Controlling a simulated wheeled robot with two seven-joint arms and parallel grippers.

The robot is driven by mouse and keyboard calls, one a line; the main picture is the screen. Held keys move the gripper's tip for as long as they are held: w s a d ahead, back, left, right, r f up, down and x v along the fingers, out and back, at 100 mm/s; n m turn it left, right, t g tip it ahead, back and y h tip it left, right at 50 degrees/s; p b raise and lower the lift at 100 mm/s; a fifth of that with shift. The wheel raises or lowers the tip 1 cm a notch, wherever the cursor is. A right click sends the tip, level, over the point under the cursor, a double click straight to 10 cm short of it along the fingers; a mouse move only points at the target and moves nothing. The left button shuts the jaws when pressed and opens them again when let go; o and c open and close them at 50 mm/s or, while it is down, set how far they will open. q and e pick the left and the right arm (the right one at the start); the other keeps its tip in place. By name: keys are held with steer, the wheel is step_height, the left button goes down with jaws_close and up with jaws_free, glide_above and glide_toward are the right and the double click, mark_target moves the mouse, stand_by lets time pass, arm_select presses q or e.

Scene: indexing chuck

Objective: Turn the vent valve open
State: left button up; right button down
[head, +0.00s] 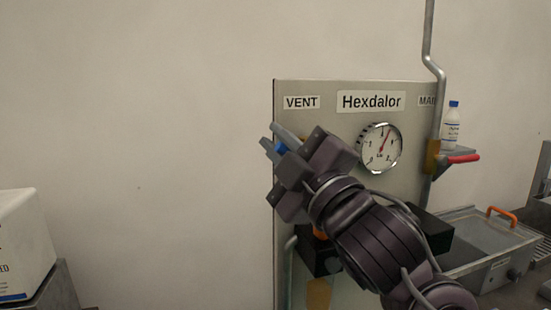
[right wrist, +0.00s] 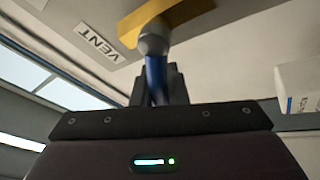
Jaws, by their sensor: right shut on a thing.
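The vent valve's blue handle (head: 281,147) shows between the fingers of my right gripper (head: 276,142) in the head view, below the VENT label (head: 301,102). In the right wrist view the blue handle (right wrist: 156,78) runs from a grey round hub (right wrist: 154,38) into the fingers (right wrist: 160,88), which are shut on it. The yellow valve body (right wrist: 140,18) and the VENT label (right wrist: 97,43) show there too. In the head view my gripper hides most of this valve. My left gripper is not in view.
The panel carries a round gauge (head: 380,148) right of my gripper. A red handle (head: 463,158) sits at the right edge, near a small bottle (head: 452,125) on a bracket. A lidded tray (head: 490,245) stands lower right, a white box (head: 22,245) at far left.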

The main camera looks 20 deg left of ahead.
steer(key=shift+m, duration=0.5)
steer(key=shift+w, duration=0.1)
steer(key=c, duration=1.4)
jaws_free()
steer(key=shift+d+r, duration=0.1)
steer(key=shift+r, duration=0.05)
steer(key=shift+c, duration=0.2)
steer(key=b+v, duration=0.3)
steer(key=v, duration=0.5)
